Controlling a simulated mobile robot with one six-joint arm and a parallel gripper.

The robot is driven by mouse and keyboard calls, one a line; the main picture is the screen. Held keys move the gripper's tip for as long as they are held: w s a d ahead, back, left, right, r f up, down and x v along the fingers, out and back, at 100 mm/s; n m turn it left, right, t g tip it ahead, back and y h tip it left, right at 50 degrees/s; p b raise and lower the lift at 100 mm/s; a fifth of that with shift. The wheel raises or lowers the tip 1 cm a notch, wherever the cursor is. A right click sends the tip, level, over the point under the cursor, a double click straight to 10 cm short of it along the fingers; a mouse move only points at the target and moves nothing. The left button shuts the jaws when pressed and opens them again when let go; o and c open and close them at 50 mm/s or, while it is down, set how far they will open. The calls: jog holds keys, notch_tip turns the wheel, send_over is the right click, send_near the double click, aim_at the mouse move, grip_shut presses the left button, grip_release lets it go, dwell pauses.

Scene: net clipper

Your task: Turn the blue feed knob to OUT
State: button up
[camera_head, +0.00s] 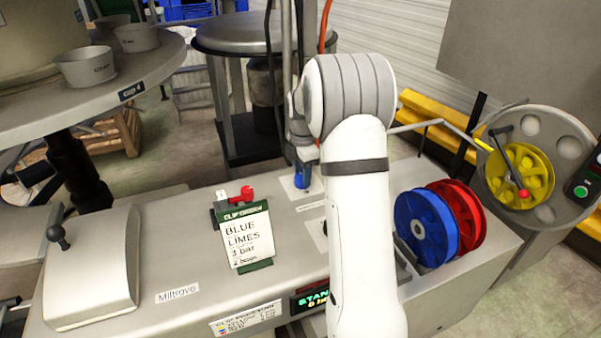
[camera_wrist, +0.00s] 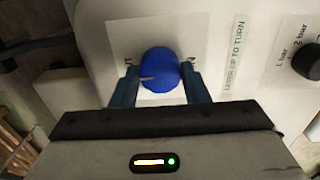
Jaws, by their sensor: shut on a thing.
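The blue feed knob (camera_wrist: 160,70) sits on a pale square plate on the machine top, in the middle of the wrist view. A light pointer mark shows on its left side. Plate lettering is partly hidden; only bits show beside the knob. My gripper (camera_wrist: 161,80) has one finger on each side of the knob and is shut on it. In the head view the knob (camera_head: 302,176) shows just left of my white arm, below my gripper. A label reading "LEVER UP TO TURN" (camera_wrist: 234,55) is right of the knob.
A black knob (camera_wrist: 307,62) with bar markings is at the right of the wrist view. In the head view, a card reading "BLUE LIMES 3 bar" (camera_head: 243,240) stands left of my arm. Blue (camera_head: 427,228) and red reels (camera_head: 462,213) stand right of it.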

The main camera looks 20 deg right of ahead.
jog(key=o, duration=0.8)
jog(key=shift+w+a, duration=0.1)
jog(key=shift+a, duration=0.1)
jog(key=shift+o, duration=0.9)
notch_tip(320, 180, up, 8)
jog(key=shift+f, duration=0.2)
jog(key=shift+r, duration=0.15)
